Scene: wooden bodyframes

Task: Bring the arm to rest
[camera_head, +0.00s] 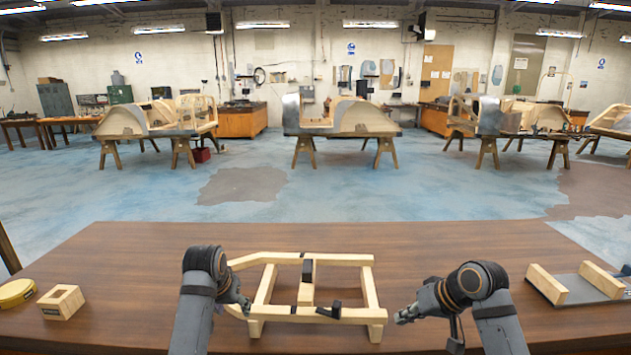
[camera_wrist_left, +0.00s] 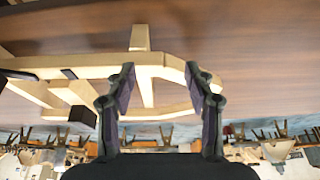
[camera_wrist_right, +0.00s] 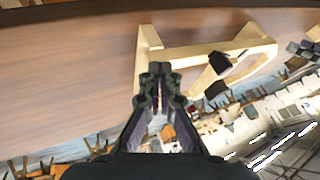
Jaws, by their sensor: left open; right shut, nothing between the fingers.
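My left gripper (camera_head: 240,303) is at the left side of the wooden frame (camera_head: 345,259) on the table. In the left wrist view the left gripper (camera_wrist_left: 162,80) is open, and a beam of the frame (camera_wrist_left: 78,62) shows beyond and between its fingers; I cannot tell whether they touch it. My right gripper (camera_head: 402,317) is just right of the frame's near right corner, apart from it. In the right wrist view the right gripper (camera_wrist_right: 159,70) is shut and empty, with the frame (camera_wrist_right: 200,53) beyond it. The frame carries dark pieces (camera_head: 308,270) on its middle bar and near rail.
A grey plate with wooden blocks (camera_head: 548,284) lies at right. Car bodyframes on trestles (camera_head: 345,118) stand far behind. The table is clear behind the frame.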

